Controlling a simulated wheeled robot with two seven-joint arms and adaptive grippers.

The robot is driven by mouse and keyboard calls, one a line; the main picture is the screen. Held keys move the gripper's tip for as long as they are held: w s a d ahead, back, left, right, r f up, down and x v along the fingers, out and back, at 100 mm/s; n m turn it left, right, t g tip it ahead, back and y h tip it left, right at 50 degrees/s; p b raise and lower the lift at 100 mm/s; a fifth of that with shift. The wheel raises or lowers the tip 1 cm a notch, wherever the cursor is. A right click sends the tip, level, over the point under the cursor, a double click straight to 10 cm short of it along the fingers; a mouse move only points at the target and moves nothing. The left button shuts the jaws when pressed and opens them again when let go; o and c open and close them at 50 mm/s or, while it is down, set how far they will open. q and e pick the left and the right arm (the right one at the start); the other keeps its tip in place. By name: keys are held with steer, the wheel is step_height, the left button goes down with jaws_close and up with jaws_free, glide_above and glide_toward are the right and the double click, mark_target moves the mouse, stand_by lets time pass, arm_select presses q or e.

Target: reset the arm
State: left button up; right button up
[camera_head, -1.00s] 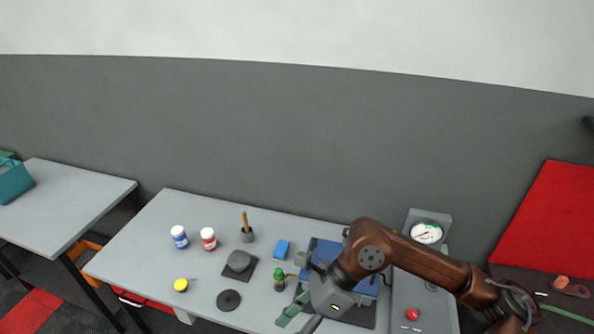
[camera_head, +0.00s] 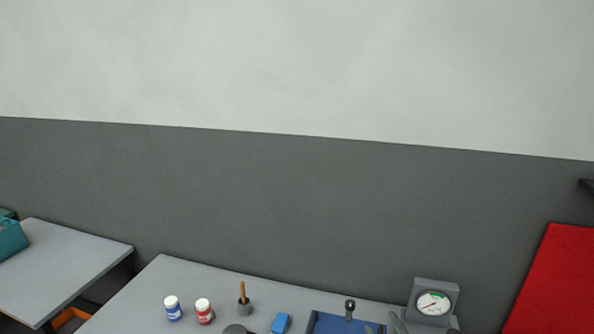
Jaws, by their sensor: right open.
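Only the tips of my right gripper (camera_head: 383,326) show, at the bottom edge in front of the blue device (camera_head: 330,323). The fingers stand apart and I see nothing between them. The rest of the right arm is out of the picture. My left gripper is not in view. A grey box with a round dial gauge (camera_head: 434,303) stands just right of my right gripper. A small black upright part (camera_head: 350,308) rises at the back of the blue device. The lower part of that device is cut off.
The grey workbench (camera_head: 170,276) holds a blue-labelled jar (camera_head: 172,308), a red-labelled jar (camera_head: 203,311), a brush in a dark cup (camera_head: 245,305) and a blue block (camera_head: 281,323). A side table (camera_head: 70,262) is at left, a red panel (camera_head: 556,285) at right.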

steer(key=s+d+f+m+g+h, duration=0.1)
steer(key=s+d+f+m+g, duration=0.1)
steer(key=f, duration=0.7)
steer(key=s+d+f+m+g+h, duration=0.2)
steer(key=s+d+f+g, duration=0.3)
steer(key=s+f, duration=0.4)
steer(key=s+d+f+m+g+h, duration=0.1)
steer(key=s+d+f+m+g, duration=0.2)
steer(key=f, duration=0.7)
steer(key=shift+s+d+f+m+g, duration=0.1)
steer(key=shift+s+d+m+g, duration=0.15)
steer(key=shift+s+d, duration=0.55)
steer(key=shift+s+d+m+g, duration=0.15)
steer(key=shift+s+d+m, duration=0.2)
steer(key=shift+s+d, duration=0.35)
steer(key=s+f+m+g, duration=0.2)
steer(key=s+f+g, duration=0.35)
steer(key=s, duration=0.85)
steer(key=s+a+f+b, duration=0.1)
steer(key=s+f+b, duration=0.15)
steer(key=f, duration=1.75)
steer(key=s+f+b, duration=0.2)
steer(key=f+b, duration=0.1)
steer(key=f, duration=1.7)
steer(key=s+f+n+g+b, duration=0.1)
steer(key=s+f+b, duration=0.3)
steer(key=s+f, duration=1.5)
steer(key=shift+f+g+y, duration=0.2)
steer(key=shift+g+y, duration=0.2)
steer(key=shift+g, duration=0.25)
